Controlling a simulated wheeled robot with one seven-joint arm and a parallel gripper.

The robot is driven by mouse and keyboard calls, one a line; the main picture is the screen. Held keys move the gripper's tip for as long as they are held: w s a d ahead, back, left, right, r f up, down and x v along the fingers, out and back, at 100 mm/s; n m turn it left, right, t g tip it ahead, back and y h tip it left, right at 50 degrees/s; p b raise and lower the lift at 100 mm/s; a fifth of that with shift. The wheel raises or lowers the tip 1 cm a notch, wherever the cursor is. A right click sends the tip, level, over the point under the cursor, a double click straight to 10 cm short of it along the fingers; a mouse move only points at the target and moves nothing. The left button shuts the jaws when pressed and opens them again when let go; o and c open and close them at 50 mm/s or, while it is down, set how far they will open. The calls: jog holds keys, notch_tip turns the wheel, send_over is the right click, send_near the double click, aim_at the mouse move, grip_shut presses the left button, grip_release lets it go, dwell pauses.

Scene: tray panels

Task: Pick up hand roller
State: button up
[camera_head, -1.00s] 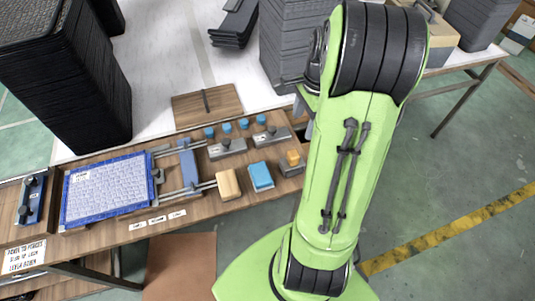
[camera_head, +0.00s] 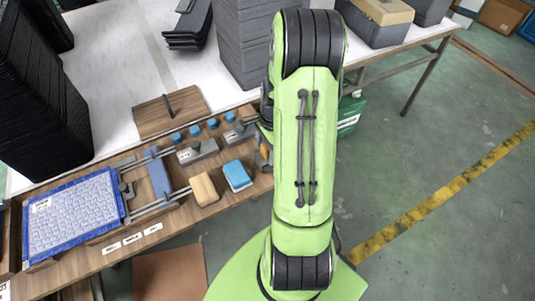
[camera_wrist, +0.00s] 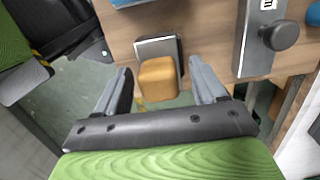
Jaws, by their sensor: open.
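An orange-yellow rounded block (camera_wrist: 157,78) stands by a grey plate (camera_wrist: 158,47) at the table's edge in the wrist view. It may be the handle of the hand roller; I cannot tell for sure. My gripper (camera_wrist: 160,74) is open, with one grey finger on each side of the block and a gap on both sides. Whether the fingertips are level with it is unclear. In the head view only a sliver of the orange block (camera_head: 264,158) shows beside my green arm. My arm hides the gripper there.
A tan block (camera_head: 204,189) and a blue block (camera_head: 238,176) lie to the left. Grey knobbed plates (camera_head: 197,151) and small blue pieces stand behind. A blue-rimmed panel (camera_head: 119,196) lies further left. Floor is open at right.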

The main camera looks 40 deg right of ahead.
jog(key=c, duration=1.2)
jog(key=shift+r, duration=0.15)
jog(key=shift+c, duration=0.2)
notch_tip(320, 180, up, 10)
jog(key=p, duration=0.3)
